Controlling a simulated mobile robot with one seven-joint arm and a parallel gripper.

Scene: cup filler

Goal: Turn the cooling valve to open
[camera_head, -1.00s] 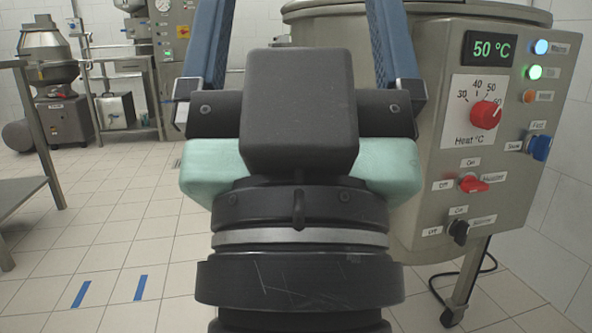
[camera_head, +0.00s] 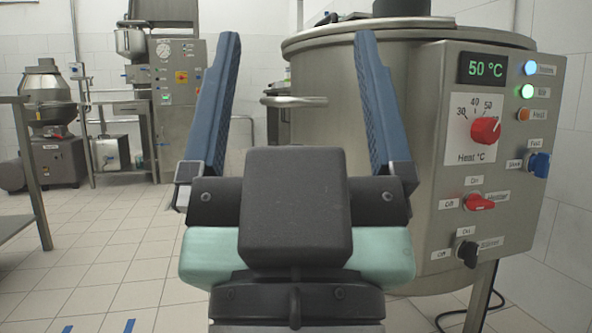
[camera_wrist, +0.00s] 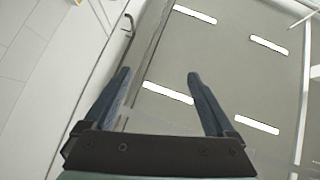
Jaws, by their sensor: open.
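No part labelled as a cooling valve can be picked out in either view. The large steel tank (camera_head: 340,120) stands behind and right of my gripper (camera_head: 298,42). Its control panel (camera_head: 440,215) carries a 50 °C display (camera_head: 485,69), a red heat knob (camera_head: 485,130), a red switch (camera_head: 480,202), a black switch (camera_head: 467,254) and a blue knob (camera_head: 539,164). My gripper is open and empty, with its blue fingers pointing up in front of the tank. In the wrist view my gripper (camera_wrist: 158,75) also shows open, with nothing between the fingers.
A horizontal handle (camera_head: 293,101) sticks out from the tank's left side. Steel machines, including a cabinet with a gauge (camera_head: 180,90) and a mixer (camera_head: 50,115), stand at the back left. A steel table (camera_head: 30,195) is at the left edge.

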